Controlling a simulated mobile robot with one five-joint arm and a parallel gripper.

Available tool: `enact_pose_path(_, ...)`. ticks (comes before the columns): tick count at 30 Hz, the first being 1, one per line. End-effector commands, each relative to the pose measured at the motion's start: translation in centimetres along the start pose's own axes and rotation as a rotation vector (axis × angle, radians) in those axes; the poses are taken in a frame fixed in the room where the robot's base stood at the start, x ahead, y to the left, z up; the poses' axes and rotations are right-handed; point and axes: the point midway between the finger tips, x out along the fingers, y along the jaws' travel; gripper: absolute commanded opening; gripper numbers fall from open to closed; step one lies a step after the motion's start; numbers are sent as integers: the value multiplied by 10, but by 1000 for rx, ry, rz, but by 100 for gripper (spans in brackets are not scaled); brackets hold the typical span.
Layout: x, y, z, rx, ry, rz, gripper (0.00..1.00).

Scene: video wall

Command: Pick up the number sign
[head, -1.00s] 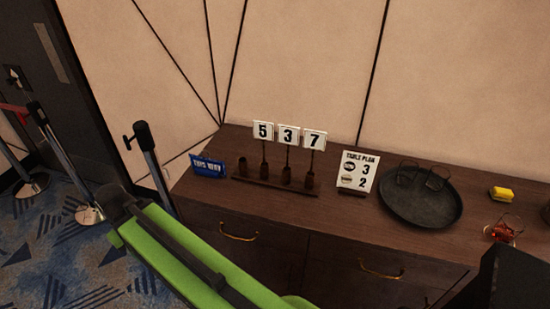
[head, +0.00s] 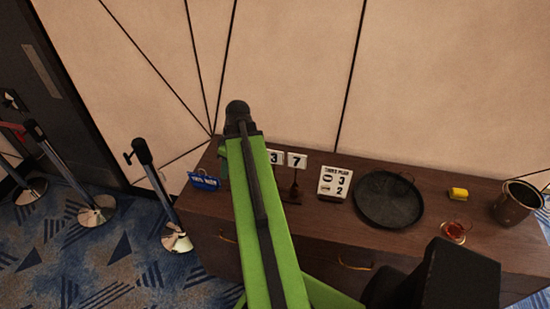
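White number signs on dark stems stand in a wooden holder on the dark brown sideboard (head: 320,225). The 7 sign (head: 297,160) shows fully. The 3 sign (head: 275,157) is partly covered by my green arm. The 5 sign and most of the holder are hidden behind the arm. My arm reaches up across the holder and ends in a dark joint in front of the wall. My gripper's fingers do not show, so whether it touches a sign cannot be seen.
A blue "this way" sign (head: 204,181) stands left of the arm. A table plan card (head: 334,183), a round black tray (head: 388,200), a yellow block (head: 458,194), a red item (head: 454,232) and a dark bucket (head: 516,203) are to the right. Barrier posts (head: 160,195) stand at the left.

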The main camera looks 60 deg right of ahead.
Motion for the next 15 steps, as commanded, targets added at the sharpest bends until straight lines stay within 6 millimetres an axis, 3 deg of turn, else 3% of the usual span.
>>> enact_pose_path(1,-61,24,25,-4,34,9,33)
enact_pose_path(3,-100,49,62,-35,77,24,33)
enact_pose_path(6,-143,73,106,-73,122,51,33)
enact_pose_path(10,-180,90,150,-111,160,86,33)
enact_pose_path(15,-190,97,171,-133,177,104,33)
